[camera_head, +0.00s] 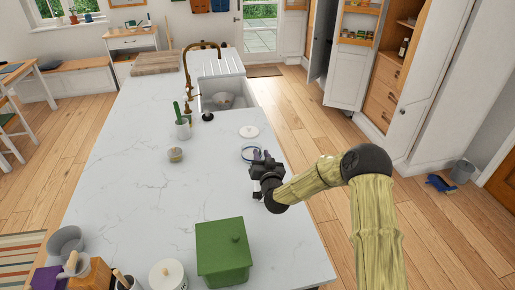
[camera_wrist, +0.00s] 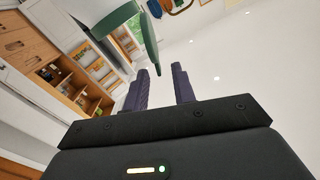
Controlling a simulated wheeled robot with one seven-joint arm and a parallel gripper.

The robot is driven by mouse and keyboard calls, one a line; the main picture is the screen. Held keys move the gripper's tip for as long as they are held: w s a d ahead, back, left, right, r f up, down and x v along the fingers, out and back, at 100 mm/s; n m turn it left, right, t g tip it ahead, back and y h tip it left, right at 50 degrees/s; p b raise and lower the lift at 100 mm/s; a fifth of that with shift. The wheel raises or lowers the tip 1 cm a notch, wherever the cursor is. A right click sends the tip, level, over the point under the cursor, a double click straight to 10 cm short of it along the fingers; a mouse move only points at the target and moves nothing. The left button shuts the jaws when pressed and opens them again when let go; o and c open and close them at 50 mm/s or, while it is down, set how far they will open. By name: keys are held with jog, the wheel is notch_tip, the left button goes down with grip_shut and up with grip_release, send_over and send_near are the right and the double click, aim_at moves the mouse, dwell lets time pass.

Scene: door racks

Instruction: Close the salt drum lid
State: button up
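A green-edged pale object (camera_wrist: 146,35) rises close beyond the fingers.
A green lidded box (camera_head: 222,255) and a white lidded canister (camera_head: 167,276) stand at the near end of the counter. A small bowl (camera_head: 175,154) and a utensil cup (camera_head: 183,128) are to the left. The sink (camera_head: 221,95) lies behind. The counter's middle is clear.

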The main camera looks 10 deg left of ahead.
jog(key=shift+p+x, duration=0.35)
jog(key=shift+x, duration=0.85)
jog(key=shift+c, duration=0.3)
